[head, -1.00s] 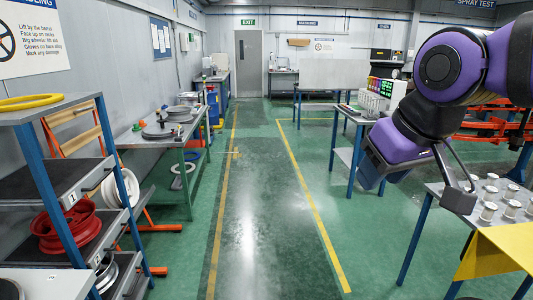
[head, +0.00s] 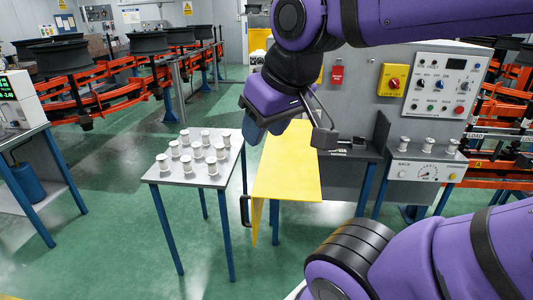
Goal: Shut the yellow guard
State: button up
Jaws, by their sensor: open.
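The yellow guard (head: 292,168) is a bent yellow panel in the middle of the head view. It stands out from the front of a grey machine, with one face toward me and a narrow side face hanging down at its left. A dark handle (head: 245,210) is on its left edge. My gripper (head: 285,132) is above the guard's far upper part, its fingers spread apart and empty. From this view I cannot tell whether it touches the guard. My forearm and gripper hide part of the guard's upper edge and the machine behind it.
A small table (head: 205,178) with several white spindles stands left of the guard. Green floor is open at front left.

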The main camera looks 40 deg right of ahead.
aim_at(288, 170)
jog(key=i+j+z, duration=0.2)
jog(key=z, duration=0.2)
jog(key=i+j+z, duration=0.15)
jog(key=j+z, duration=0.25)
jog(key=i+j+z, duration=0.15)
jog(key=j+z, duration=0.7)
jog(key=j, duration=0.2)
